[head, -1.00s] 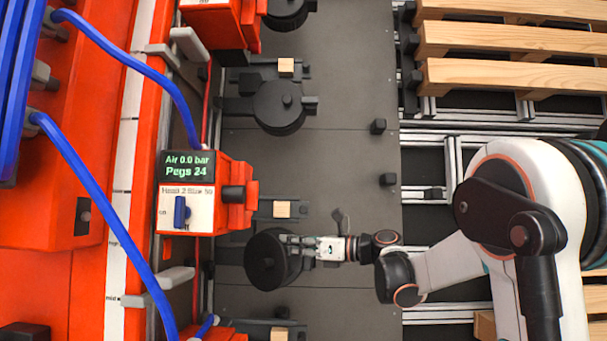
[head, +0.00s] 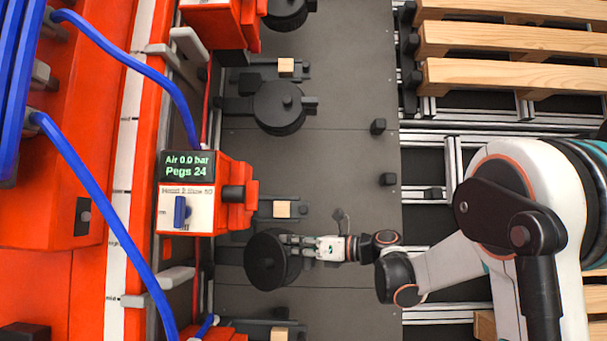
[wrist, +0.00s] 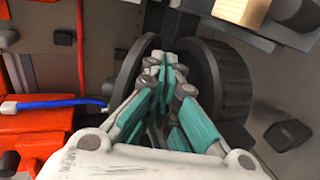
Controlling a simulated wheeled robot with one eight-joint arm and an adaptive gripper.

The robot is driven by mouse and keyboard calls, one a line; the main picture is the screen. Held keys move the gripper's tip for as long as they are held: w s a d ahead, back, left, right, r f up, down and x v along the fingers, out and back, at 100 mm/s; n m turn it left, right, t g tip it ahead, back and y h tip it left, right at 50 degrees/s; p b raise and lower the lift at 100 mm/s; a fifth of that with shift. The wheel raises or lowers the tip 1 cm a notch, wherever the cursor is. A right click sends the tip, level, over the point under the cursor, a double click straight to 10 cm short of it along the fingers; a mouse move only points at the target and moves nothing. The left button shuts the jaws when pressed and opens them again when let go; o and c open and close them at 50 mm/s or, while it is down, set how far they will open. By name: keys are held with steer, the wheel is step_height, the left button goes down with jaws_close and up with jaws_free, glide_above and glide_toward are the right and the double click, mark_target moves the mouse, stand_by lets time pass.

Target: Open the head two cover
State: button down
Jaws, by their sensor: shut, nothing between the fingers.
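The orange head two unit (head: 190,207) has a lit display reading "Air 0.0 bar" and "Pegs 24", above a white label panel with a blue lever. My gripper (head: 288,241) is over the upper right part of the round piece. In the wrist view my gripper (wrist: 165,62) is shut and empty, its teal fingers together between a thin dark disc (wrist: 137,72) and a thicker ribbed drum (wrist: 228,85). I cannot tell whether the fingertips touch either one.
Small wooden blocks (head: 282,209) sit in black holders beside the heads. Blue hoses (head: 95,210) run down the left. Wooden pallets (head: 510,75) lie at the upper right. The deck's middle is mostly clear.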

mark_target(281, 247)
steer(key=shift+s+a+r, duration=0.25)
steer(key=shift+s+a, duration=0.05)
steer(key=shift+s, duration=0.15)
steer(key=shift+s+a+r, duration=0.25)
steer(key=shift+s+a, duration=0.05)
steer(key=shift+s, duration=0.15)
steer(key=shift+a, duration=0.1)
steer(key=shift+s+a+r+p, duration=0.35)
steer(key=shift+s+a, duration=0.1)
steer(key=shift+s, duration=0.1)
steer(key=shift+s+a+r, duration=0.1)
steer(key=shift+s+a, duration=0.15)
steer(key=shift+a, duration=0.15)
steer(key=shift+s+a+r, duration=0.2)
steer(key=shift+s+a, duration=0.15)
steer(key=shift+a, duration=0.1)
steer(key=shift+s+a+r, duration=0.15)
steer(key=shift+s+a, duration=0.15)
steer(key=shift+a, duration=0.25)
